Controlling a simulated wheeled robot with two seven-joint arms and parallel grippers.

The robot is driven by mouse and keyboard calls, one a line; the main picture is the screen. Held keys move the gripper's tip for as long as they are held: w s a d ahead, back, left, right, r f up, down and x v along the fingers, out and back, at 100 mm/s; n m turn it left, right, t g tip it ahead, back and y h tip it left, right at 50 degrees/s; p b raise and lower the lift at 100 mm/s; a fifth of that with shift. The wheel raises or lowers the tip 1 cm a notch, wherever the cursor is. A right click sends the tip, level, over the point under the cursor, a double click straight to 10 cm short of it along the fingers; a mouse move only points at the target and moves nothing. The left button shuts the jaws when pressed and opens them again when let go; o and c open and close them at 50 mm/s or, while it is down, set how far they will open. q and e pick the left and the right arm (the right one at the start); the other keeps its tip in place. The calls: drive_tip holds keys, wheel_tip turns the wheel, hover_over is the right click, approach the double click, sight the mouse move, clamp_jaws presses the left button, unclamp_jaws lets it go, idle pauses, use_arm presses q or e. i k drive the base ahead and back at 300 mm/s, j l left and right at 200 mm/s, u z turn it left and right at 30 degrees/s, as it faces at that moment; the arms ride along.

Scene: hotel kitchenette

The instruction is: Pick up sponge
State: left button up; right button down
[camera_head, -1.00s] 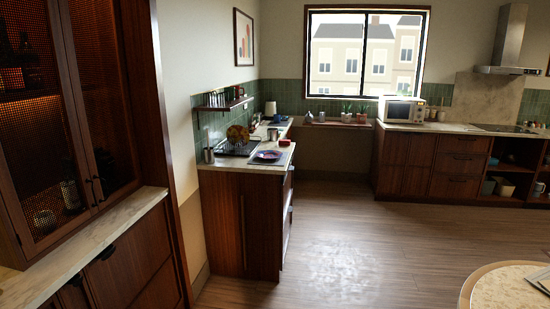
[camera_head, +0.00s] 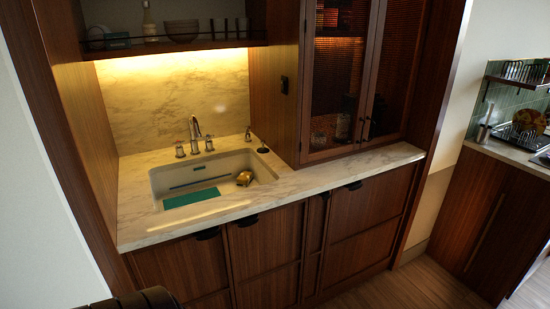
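A small yellow-gold object (camera_head: 244,178) lies inside the white sink basin (camera_head: 264,170), at its right end. It could be the sponge, but it is too small to tell. A flat teal piece (camera_head: 191,198) shows at the sink's front left, and a thin dark teal strip (camera_head: 200,183) shows behind it. I cannot tell exactly what these two are. A dark rounded part at the bottom left edge seems to be mine. Neither gripper's fingers are in view.
A chrome faucet (camera_head: 195,132) stands behind the sink on the marble counter (camera_head: 330,175). A shelf (camera_head: 180,48) with bowls hangs above. A tall glass-door cabinet (camera_head: 345,80) stands on the counter right of the sink. Floor (camera_head: 410,289) shows at lower right.

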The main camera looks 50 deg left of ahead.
sight(245, 178)
drive_tip(key=u, duration=1.9)
